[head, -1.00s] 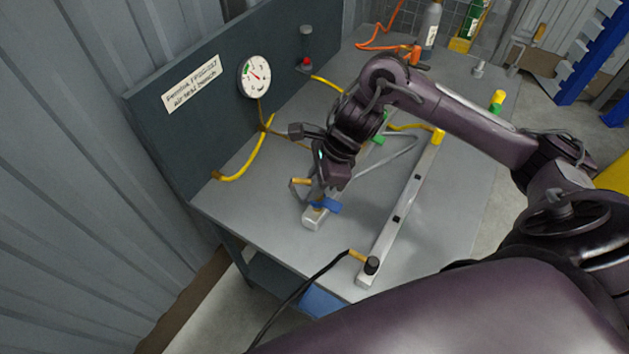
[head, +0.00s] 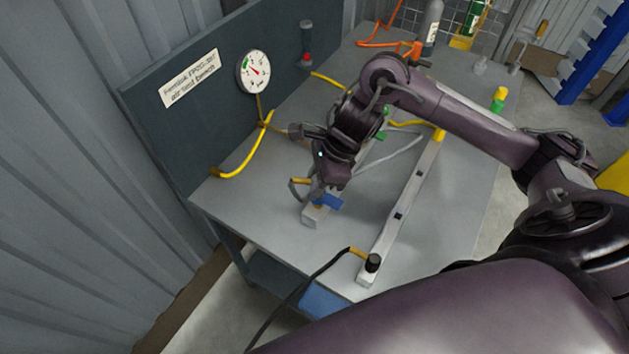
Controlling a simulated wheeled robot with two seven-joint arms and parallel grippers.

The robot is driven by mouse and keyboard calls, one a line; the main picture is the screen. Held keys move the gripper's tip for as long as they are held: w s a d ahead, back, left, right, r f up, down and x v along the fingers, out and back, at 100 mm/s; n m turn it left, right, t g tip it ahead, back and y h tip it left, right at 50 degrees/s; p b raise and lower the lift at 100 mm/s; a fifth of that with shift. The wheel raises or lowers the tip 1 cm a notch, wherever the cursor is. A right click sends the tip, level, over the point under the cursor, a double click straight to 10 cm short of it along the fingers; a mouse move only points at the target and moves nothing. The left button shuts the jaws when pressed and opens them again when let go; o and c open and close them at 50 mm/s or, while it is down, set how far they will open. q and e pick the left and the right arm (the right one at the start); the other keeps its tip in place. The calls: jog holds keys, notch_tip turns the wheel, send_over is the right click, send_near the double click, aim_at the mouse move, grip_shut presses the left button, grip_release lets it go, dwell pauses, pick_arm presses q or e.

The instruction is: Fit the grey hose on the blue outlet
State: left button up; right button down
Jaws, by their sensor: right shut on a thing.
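The grey hose (head: 398,149) runs from behind my right arm, over the bench top, to my right gripper. My right gripper (head: 320,188) points down and is shut on the grey hose; the held end is mostly hidden by the jaws and wrist. The blue outlet (head: 328,202) shows a blue lever at the near end of a pale metal block on the bench, just below and touching or nearly touching the gripper. A brass-coloured piece (head: 300,184) shows left of the jaws. I cannot tell whether the hose is seated on the outlet. My left gripper is out of view.
A metal rail (head: 385,231) with a black knob (head: 372,262) lies right of the gripper. A yellow hose (head: 248,152) and a round gauge (head: 254,71) are by the back panel. A grey bottle (head: 431,24) stands at the far end. The bench's near left is clear.

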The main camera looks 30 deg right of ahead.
jog(key=c, duration=1.1)
grip_release()
jog(key=v, duration=0.7)
jog(key=shift+r+p, duration=0.3)
jog(key=shift+r, duration=0.05)
jog(key=shift+s+d, duration=0.1)
jog(key=shift+d, duration=0.05)
